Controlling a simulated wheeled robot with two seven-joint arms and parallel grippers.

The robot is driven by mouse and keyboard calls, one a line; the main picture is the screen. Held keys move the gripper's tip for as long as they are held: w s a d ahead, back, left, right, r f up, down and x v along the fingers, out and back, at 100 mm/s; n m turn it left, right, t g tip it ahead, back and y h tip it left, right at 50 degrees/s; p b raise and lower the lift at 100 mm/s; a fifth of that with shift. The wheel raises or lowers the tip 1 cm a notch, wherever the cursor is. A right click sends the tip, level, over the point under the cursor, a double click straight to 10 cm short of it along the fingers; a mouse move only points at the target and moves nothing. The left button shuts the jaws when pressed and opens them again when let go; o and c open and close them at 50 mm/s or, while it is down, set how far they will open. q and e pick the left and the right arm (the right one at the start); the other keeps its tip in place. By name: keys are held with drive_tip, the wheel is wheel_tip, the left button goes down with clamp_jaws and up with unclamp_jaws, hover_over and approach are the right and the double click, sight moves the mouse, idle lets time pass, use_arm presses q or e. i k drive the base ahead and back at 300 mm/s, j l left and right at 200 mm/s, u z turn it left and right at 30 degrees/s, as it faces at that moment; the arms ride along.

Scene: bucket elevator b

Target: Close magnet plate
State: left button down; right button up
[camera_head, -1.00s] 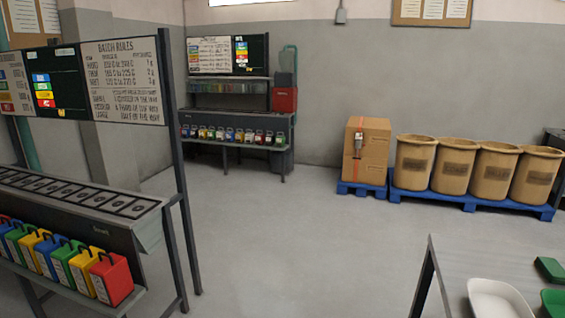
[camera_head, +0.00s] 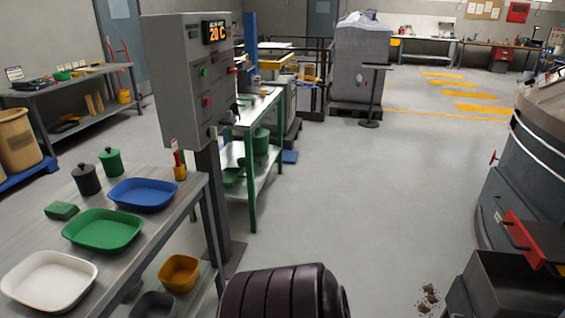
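A red plate-like part (camera_head: 523,241) shows at the right edge, on the front of a large dark grey machine (camera_head: 500,185). It stands at an angle beside a dark open box (camera_head: 500,285). I cannot tell for sure whether this red part is the magnet plate, or how far open it is. Neither of my grippers is in view. A dark ribbed form at the bottom middle looks like part of my own arm.
A steel table (camera_head: 85,275) at left holds a white tray (camera_head: 48,280), a green tray (camera_head: 102,230) and a blue tray (camera_head: 143,194). A grey control box (camera_head: 185,75) stands behind it. Dark crumbs (camera_head: 428,297) lie on the floor. The middle floor is clear.

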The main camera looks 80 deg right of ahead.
sight(541, 242)
drive_tip(key=k+z, duration=0.15)
drive_tip(key=z, duration=4.1)
